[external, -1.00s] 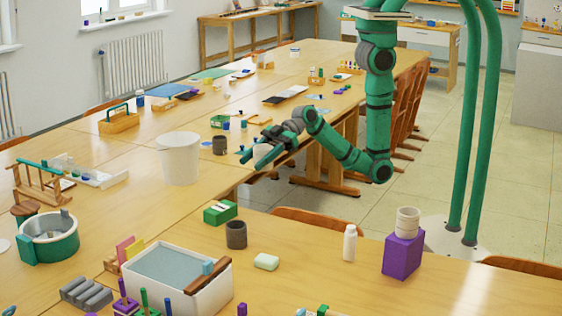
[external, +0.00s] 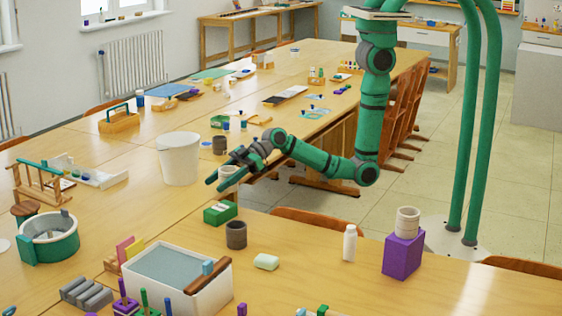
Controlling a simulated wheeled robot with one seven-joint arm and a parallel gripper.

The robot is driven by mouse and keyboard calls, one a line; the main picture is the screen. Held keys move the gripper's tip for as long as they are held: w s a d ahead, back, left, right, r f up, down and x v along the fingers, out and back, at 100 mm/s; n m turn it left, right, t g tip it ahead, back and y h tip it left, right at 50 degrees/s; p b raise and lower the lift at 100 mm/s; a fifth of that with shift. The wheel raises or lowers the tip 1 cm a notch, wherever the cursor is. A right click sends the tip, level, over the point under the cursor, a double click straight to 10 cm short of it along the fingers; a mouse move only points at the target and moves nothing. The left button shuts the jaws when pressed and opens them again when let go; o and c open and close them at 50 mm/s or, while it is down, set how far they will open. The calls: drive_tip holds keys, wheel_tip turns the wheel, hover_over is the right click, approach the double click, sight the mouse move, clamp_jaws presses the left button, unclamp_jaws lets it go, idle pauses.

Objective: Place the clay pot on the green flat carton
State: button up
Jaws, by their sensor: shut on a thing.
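My gripper (external: 217,184) is shut on a pale, cup-like clay pot (external: 229,172). It holds the pot above the table's near-right edge, and the fingers partly hide it. The green flat carton (external: 220,214), a low box with white panels on its side, lies on the near table. The pot is above and just behind the carton in the picture, apart from it. The carton's top looks bare.
A dark grey cup (external: 236,235) stands close to the carton's right. A white bucket (external: 179,159) is to the left. A chair back (external: 318,221) lies to the right.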

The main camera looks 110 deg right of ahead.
sight(217, 207)
drive_tip(key=shift+w+a+f, duration=0.1)
drive_tip(key=shift+w+f, duration=0.5)
drive_tip(key=shift+f, duration=0.1)
drive_tip(key=shift+w+f, duration=0.15)
drive_tip(key=shift+f, duration=1.55)
drive_tip(key=shift+f, duration=0.15)
drive_tip(key=o, duration=1.1)
